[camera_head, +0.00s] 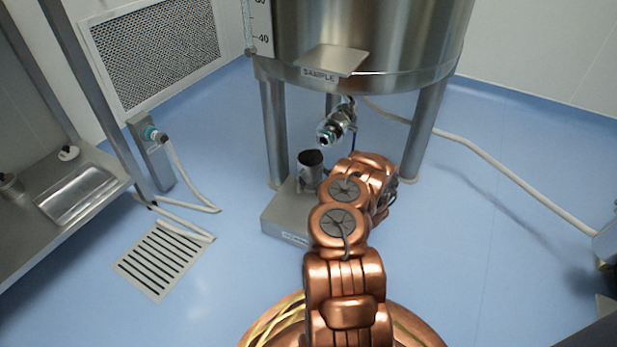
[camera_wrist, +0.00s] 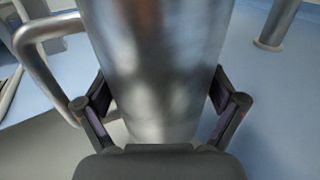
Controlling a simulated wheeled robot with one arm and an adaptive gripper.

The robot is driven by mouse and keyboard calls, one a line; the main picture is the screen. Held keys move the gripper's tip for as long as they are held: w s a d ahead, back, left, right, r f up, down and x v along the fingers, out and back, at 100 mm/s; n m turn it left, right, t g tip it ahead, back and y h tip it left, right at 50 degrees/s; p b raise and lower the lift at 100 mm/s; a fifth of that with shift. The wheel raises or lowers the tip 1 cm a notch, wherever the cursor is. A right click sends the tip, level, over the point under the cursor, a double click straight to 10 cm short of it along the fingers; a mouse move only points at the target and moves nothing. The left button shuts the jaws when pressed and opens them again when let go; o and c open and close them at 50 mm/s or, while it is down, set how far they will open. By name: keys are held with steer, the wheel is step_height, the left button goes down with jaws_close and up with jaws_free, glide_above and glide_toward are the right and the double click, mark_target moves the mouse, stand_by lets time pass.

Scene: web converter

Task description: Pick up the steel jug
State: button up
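The steel jug (camera_head: 309,170) is a small upright metal cup with a dark open mouth. In the head view it stands on the low steel stand (camera_head: 285,218) under the tank's valve. In the wrist view the jug (camera_wrist: 160,60) fills the middle, with its looped handle (camera_wrist: 45,65) at the left. My gripper (camera_wrist: 160,88) has one finger on each side of the jug's body, and the fingers look spread. The fingertips are close to the wall; I cannot tell if they touch it. In the head view my arm hides the gripper.
The steel tank (camera_head: 375,40) stands on legs, with a sample shelf (camera_head: 335,60) and a valve (camera_head: 335,125) above the jug. A steel bench (camera_head: 110,205) is at the left. Hoses (camera_head: 500,170) lie on the floor at both sides. A floor grate (camera_head: 163,260) is front left.

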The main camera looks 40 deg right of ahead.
mark_target(303, 158)
steer(key=c, duration=0.7)
steer(key=shift+r, duration=0.15)
steer(key=shift+r+p, duration=0.3)
steer(key=r+p, duration=0.1)
steer(key=r, duration=0.1)
steer(key=r+p, duration=0.1)
steer(key=shift+s+a+r+p, duration=0.1)
steer(key=shift+s+r+p, duration=0.1)
steer(key=shift+s+p, duration=0.1)
steer(key=s+a+p, duration=0.6)
steer(key=s+a, duration=0.3)
steer(key=s, duration=0.3)
steer(key=shift+s+r, duration=0.25)
steer(key=shift+r, duration=0.1)
steer(key=shift+a, duration=0.1)
